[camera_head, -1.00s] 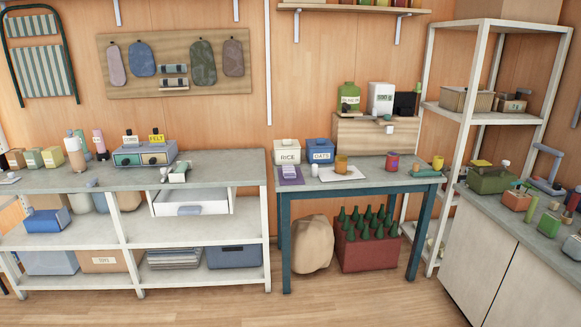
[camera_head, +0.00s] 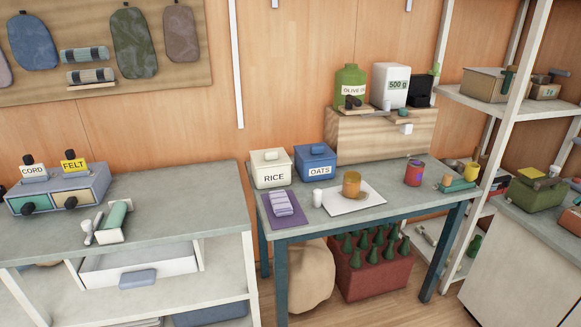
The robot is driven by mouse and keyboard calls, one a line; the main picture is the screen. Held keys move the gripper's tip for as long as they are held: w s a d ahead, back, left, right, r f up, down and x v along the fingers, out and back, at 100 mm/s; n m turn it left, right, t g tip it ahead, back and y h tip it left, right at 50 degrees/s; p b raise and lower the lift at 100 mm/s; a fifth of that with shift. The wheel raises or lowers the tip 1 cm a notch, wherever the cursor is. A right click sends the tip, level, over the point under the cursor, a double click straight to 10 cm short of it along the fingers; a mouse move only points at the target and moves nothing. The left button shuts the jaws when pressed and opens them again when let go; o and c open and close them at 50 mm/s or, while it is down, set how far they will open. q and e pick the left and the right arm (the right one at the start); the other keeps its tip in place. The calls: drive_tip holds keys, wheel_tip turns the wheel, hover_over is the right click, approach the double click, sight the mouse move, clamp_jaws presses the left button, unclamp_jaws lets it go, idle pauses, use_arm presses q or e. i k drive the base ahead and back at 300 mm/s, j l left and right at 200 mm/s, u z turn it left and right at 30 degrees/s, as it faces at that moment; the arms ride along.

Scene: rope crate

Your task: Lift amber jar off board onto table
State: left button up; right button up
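The amber jar (camera_head: 351,184) stands upright on a white board (camera_head: 368,201) on the small table with blue legs (camera_head: 300,219). The jar is near the board's back left part. Neither of my grippers shows in the head view.
A wooden box (camera_head: 378,140) stands behind. Bare tabletop shows right of the board.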

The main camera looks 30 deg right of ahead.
sight(351, 179)
drive_tip(key=i+j, duration=0.1)
drive_tip(key=i, duration=0.45)
drive_tip(key=i+j+z, duration=0.1)
drive_tip(key=i, duration=0.45)
drive_tip(key=i+j, duration=0.2)
drive_tip(key=i, duration=0.35)
drive_tip(key=z, duration=2.1)
